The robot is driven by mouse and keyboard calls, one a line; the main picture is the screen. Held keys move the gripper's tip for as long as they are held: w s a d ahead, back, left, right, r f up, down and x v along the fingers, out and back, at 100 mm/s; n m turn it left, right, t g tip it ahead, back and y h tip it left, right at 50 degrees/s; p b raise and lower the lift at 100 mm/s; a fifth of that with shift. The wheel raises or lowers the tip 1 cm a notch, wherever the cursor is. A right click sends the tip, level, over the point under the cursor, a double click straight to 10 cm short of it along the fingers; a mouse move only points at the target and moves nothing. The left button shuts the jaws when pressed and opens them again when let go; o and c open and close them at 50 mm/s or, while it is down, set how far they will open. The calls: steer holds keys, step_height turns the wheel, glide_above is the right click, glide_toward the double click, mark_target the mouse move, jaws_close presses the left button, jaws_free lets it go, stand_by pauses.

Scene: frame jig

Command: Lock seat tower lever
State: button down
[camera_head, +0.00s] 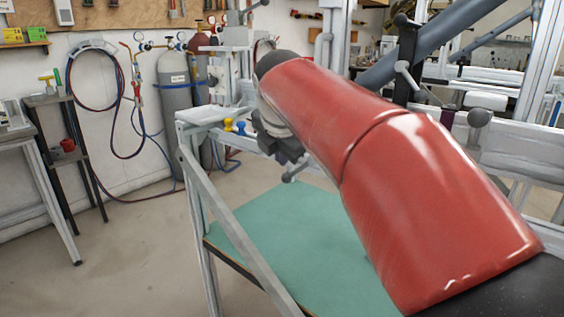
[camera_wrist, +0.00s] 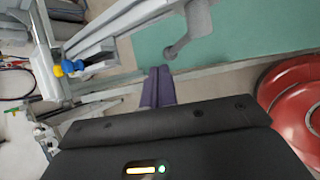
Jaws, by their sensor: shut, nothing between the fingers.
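My gripper (camera_head: 283,157) is at the end of my red arm, beside the jig's frame, and partly hidden by the arm. In the wrist view its purple fingers (camera_wrist: 158,88) are together, with nothing between them. A grey lever with a rounded end (camera_wrist: 192,30) is just beyond the fingertips in that view, apart from them as far as I can see. A grey lever also shows just below my gripper in the head view (camera_head: 297,170). Other grey levers (camera_head: 407,78) are on the frame behind my arm. No label shows which belongs to the seat tower.
A blue knob (camera_head: 240,127) and a yellow knob (camera_head: 228,124) are on the frame left of my gripper. A green panel (camera_head: 285,235) lies low inside the frame. A metal frame rail (camera_head: 235,225) slopes in front. Gas cylinders (camera_head: 183,92) stand behind. The floor at left is clear.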

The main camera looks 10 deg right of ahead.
steer(key=v, duration=0.3)
steer(key=shift+s+d+r, duration=0.1)
steer(key=shift+s+r, duration=0.2)
steer(key=shift+r, duration=0.05)
steer(key=s+d+f+m+g+y, duration=0.1)
steer(key=s+f+m, duration=2.1)
steer(key=m, duration=0.2)
steer(key=shift+s+f+y, duration=0.25)
steer(key=shift+s+y, duration=0.15)
steer(key=shift+r, duration=0.1)
